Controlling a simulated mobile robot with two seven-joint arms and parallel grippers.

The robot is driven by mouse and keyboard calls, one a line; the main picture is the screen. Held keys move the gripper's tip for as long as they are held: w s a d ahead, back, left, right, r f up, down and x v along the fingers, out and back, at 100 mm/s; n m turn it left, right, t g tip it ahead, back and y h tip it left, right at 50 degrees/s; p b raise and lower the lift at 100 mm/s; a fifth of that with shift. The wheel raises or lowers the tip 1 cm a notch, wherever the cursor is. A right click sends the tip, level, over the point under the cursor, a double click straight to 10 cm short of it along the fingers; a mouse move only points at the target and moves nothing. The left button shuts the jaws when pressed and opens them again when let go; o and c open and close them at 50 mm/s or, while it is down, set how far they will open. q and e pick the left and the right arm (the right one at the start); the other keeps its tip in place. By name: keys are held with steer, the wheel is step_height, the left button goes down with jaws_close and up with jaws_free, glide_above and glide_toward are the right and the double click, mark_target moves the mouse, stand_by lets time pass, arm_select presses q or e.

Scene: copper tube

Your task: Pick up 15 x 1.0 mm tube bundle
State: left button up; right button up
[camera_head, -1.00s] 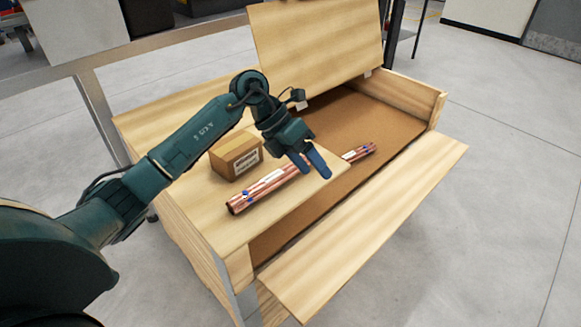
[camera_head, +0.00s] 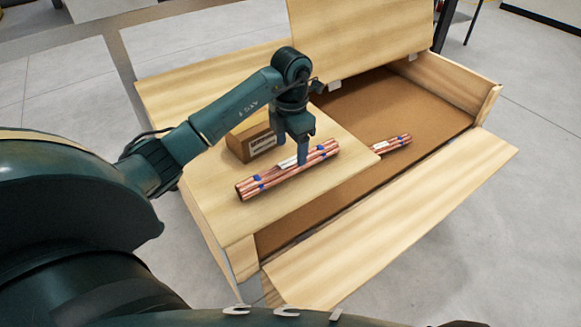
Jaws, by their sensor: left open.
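A copper tube bundle (camera_head: 263,183) with blue bands and a white label lies on the flat wooden top of the box. A second copper tube bundle (camera_head: 397,143), also with a blue band and a pale label, shows farther right, past the edge of the top. The labels are too small to read, so I cannot tell which is 15 x 1.0 mm. My left gripper (camera_head: 292,153) is open and points down at the middle of the first bundle. One finger shows in front of that bundle; I cannot tell whether it touches. My right gripper is not in view.
A cardboard carton (camera_head: 252,140) stands on the wooden top (camera_head: 225,215), close behind the first bundle. The box's open compartment (camera_head: 420,95) has a bare brown floor at right. A raised lid (camera_head: 360,35) stands behind, and a lowered front flap (camera_head: 390,225) slopes outward.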

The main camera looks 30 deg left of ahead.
mark_target(291, 161)
arm_select(q)
steer(key=f, duration=0.4)
steer(key=shift+s+d, duration=0.1)
steer(key=shift+s, duration=0.3)
steer(key=shift+f, duration=0.45)
steer(key=shift+c, duration=0.5)
steer(key=shift+w, duration=0.1)
jaws_close()
